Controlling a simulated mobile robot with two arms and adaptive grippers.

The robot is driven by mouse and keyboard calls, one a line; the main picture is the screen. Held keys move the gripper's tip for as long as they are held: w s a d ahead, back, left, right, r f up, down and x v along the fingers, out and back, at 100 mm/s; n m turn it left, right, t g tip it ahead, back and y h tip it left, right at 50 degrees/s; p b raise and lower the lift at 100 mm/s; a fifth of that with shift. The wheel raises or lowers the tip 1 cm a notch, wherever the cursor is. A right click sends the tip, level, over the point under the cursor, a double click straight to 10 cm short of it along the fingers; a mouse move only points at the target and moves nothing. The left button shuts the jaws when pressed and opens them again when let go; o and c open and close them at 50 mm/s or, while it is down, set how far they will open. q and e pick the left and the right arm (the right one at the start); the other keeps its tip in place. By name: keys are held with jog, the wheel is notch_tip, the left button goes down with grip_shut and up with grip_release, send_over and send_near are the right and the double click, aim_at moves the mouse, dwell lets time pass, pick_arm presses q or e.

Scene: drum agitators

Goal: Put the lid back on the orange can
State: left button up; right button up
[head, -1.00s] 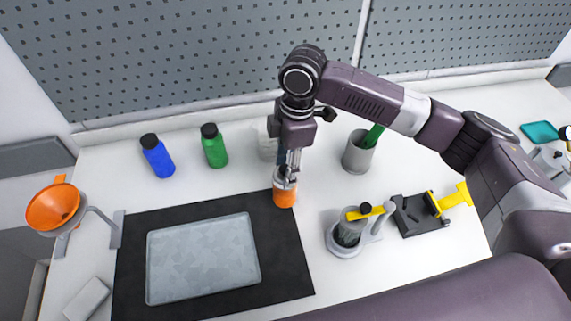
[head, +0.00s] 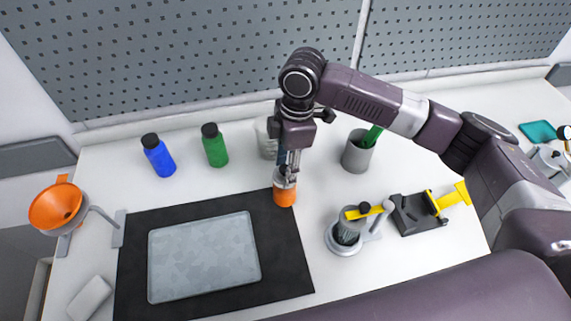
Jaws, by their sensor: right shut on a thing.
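The orange can (head: 284,197) stands upright at the right back edge of the black mat. My right gripper (head: 286,177) points straight down above it and is shut on the lid, which is mostly hidden by the fingers. The lid is at the can's top; I cannot tell whether it touches the rim or is seated. My left gripper is not in view.
A blue bottle (head: 158,157), a green bottle (head: 214,147) and a pale container (head: 265,141) stand behind. A grey tray (head: 203,258) lies on the black mat (head: 283,270). A grey cup (head: 357,153) and a stand with a jar (head: 347,233) are at right.

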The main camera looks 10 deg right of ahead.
jog(key=shift+p, duration=0.6)
dwell(0.7)
dwell(0.4)
jog(key=o, duration=0.9)
jog(key=shift+o, duration=0.2)
jog(key=o, duration=0.5)
jog(key=shift+c, duration=0.2)
